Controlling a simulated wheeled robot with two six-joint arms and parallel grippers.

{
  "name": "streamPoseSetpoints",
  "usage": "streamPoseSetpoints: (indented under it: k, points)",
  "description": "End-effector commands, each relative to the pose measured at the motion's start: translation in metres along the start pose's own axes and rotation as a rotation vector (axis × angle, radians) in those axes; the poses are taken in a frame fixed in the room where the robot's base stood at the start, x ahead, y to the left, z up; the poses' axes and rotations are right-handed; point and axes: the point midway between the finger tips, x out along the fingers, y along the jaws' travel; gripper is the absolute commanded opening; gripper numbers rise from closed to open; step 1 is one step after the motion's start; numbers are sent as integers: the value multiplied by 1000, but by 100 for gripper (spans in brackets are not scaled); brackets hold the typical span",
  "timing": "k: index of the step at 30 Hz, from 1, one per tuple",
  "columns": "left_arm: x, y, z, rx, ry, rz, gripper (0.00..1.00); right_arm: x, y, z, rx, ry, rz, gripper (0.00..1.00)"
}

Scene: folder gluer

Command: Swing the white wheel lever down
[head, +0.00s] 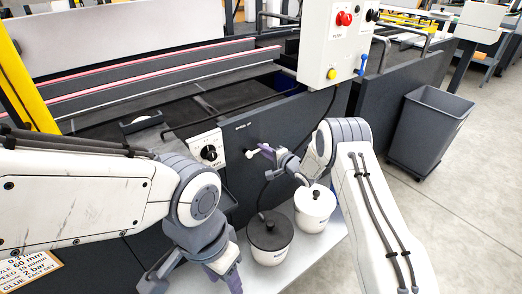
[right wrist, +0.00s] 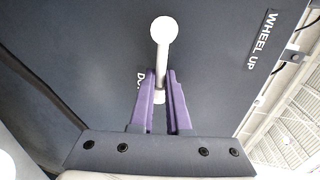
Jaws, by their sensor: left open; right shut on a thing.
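The white wheel lever (head: 251,154) sticks out from the dark machine panel, below a small "WHEEL UP" label. In the right wrist view the lever (right wrist: 162,55) shows as a pale rod with a round white knob. My right gripper (head: 275,153) is at the lever. Its purple fingers (right wrist: 161,90) are shut around the rod, with the knob beyond the fingertips. A label starting "DO" is partly hidden behind one finger. My left gripper (head: 192,279) hangs open and empty low in the head view, away from the lever.
A white dial panel (head: 208,150) is left of the lever. Two white pots, one with a dark lid (head: 269,232) and one with a white lid (head: 315,205), stand below my right arm. A grey bin (head: 430,130) stands right.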

Motion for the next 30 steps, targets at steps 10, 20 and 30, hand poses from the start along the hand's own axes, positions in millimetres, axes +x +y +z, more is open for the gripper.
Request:
streamPoseSetpoints:
  k: [10,20,30]
  points:
    - [0,0,0,0,0,0,50,-1,-2,-7,4,18,-3,57]
    - [-3,0,0,0,0,0,50,-18,-2,-7,5,17,0,57]
    - [-8,1,0,0,0,0,50,-83,-2,-7,5,20,-2,57]
